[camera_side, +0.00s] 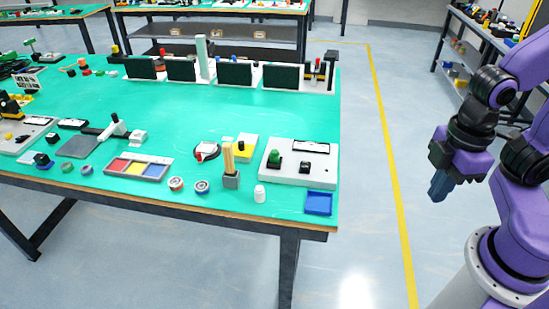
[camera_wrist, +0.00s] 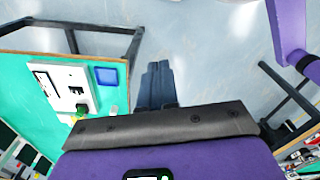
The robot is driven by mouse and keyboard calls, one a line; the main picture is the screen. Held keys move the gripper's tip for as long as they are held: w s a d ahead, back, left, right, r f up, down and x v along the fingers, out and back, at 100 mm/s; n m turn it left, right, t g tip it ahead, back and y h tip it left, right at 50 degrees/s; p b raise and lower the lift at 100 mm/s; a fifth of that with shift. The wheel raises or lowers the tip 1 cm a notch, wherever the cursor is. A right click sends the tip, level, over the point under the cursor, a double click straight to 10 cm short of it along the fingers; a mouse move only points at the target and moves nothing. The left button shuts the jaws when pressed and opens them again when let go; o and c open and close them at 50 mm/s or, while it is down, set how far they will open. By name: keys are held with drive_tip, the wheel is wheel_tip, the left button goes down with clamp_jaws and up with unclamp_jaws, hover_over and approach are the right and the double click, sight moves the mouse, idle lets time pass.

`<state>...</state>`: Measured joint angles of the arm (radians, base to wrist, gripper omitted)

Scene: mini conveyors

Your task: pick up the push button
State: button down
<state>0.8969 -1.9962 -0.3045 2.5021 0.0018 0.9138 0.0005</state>
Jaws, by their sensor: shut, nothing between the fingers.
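The likely push button is a green, dome-topped knob (camera_side: 274,157) on a white panel (camera_side: 285,177) near the right end of the green table. A small black piece (camera_side: 304,167) sits on the same panel. In the wrist view the green knob (camera_wrist: 81,109) shows at the left, on the panel (camera_wrist: 62,92), partly dark. My gripper (camera_side: 438,190) is off the table, well to the right of the panel, above the floor. In the wrist view its fingers (camera_wrist: 157,68) are together with nothing between them.
A blue tray (camera_side: 319,204) lies at the table's (camera_side: 170,98) front right corner. A white bottle (camera_side: 259,194) and a grey block with a wooden upright (camera_side: 230,180) stand left of it. Black screens (camera_side: 234,74) line the back. Open floor separates my gripper from the table.

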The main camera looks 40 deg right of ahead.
drive_tip(key=c, duration=1.8)
unclamp_jaws()
drive_tip(key=o, duration=1)
drive_tip(key=shift+w, duration=0.1)
